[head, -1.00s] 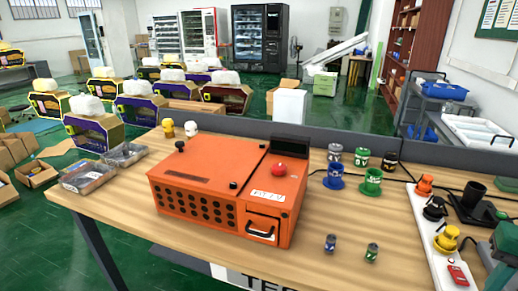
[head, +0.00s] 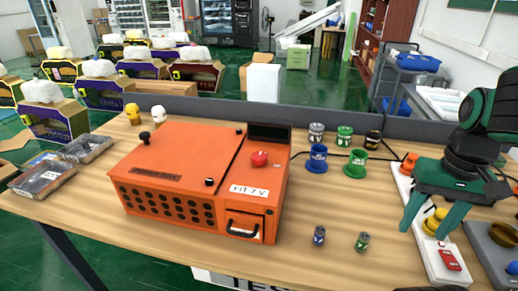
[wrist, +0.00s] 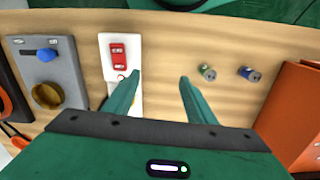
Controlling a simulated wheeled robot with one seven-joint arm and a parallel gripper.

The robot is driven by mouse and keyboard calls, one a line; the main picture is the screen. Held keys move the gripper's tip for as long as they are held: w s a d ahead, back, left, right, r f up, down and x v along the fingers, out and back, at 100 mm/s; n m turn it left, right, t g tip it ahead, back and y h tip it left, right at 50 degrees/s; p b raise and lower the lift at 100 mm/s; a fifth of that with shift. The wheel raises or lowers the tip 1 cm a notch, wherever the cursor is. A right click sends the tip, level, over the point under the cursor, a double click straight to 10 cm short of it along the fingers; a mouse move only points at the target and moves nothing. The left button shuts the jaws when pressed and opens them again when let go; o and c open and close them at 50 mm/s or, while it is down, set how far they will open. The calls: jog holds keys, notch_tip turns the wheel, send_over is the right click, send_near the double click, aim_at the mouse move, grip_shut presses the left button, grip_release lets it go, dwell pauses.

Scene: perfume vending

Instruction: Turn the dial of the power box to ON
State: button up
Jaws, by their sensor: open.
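A grey box, seemingly the power box, shows at the right edge of the head view (head: 485,262) and at the left of the wrist view (wrist: 63,68). My green gripper (head: 426,230) is open and empty above the table, over the white power strip's edge and left of the grey box in the head view. In the wrist view, my fingers (wrist: 158,78) point between the strip and two small cans.
The white strip (head: 435,255) carries plugs and a red switch (head: 450,260). An orange machine (head: 180,170) fills the table's middle. Cables run across the table behind.

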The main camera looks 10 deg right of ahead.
jog(key=w+a+r+n, duration=0.5)
jog(key=w+r+n, duration=0.15)
jog(key=w, duration=0.35)
notch_tip(320, 180, up, 10)
jog(key=n, duration=1.7)
send_over(259, 156)
notch_tip(259, 156, down, 11)
jog(key=shift+r, duration=0.1)
